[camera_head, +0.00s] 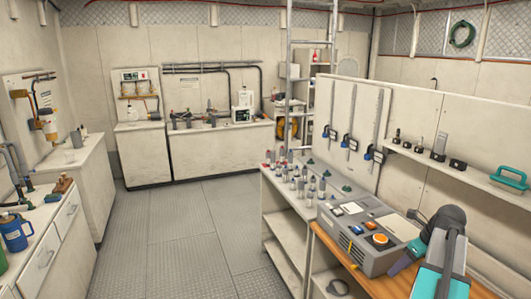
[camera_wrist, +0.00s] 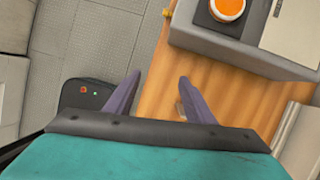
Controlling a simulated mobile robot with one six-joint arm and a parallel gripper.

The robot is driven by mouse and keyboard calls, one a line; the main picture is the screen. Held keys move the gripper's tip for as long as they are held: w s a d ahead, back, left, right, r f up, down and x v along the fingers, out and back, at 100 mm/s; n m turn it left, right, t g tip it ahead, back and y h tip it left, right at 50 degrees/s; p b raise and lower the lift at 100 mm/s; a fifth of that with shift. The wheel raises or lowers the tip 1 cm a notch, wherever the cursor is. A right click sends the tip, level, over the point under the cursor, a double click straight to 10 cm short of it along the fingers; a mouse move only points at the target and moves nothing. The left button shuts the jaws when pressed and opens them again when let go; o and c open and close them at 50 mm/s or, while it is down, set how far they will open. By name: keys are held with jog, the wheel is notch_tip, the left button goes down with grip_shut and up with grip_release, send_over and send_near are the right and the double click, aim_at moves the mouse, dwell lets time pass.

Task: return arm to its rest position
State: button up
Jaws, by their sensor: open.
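My gripper (camera_wrist: 158,84) shows in the wrist view with its two purple fingers apart and nothing between them. It hangs above the left edge of a wooden worktop (camera_wrist: 165,98), with grey floor to the left. In the head view my arm (camera_head: 445,255) is bent at the lower right, over the same worktop and close to a grey control console.
The grey console (camera_head: 352,245) with an orange button (camera_head: 380,240) stands beside my arm. A shelf unit (camera_head: 285,205) holds several small bottles. A white partition (camera_head: 460,130) with a shelf rises to the right. The grey floor (camera_head: 185,245) is clear.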

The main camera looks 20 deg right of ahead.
jog(key=w+a+f+n+g+y+b, duration=0.15)
jog(key=w+a+f, duration=0.25)
jog(key=a+f, duration=0.7)
jog(key=w+a+f+n+g+y, duration=0.1)
jog(key=w+a+f+n+g, duration=0.2)
jog(key=a+f, duration=0.85)
jog(key=s+a+f+n+g+b, duration=0.1)
jog(key=s+a+f+n, duration=0.15)
jog(key=a+f, duration=0.5)
jog(key=s+a+f+n+g, duration=0.1)
jog(key=a+f+n+g, duration=0.2)
jog(key=a, duration=0.8)
jog(key=s+a+f+n+h, duration=0.2)
jog(key=s+a+f+n, duration=0.2)
jog(key=s+f+n, duration=0.4)
jog(key=s+a+f+n+g+h+b, duration=0.1)
jog(key=s+a+f+n, duration=0.4)
jog(key=n, duration=1.1)
jog(key=shift+s+f+h, duration=0.55)
jog(key=shift+s+f, duration=1.3)
jog(key=shift+s, duration=1.55)
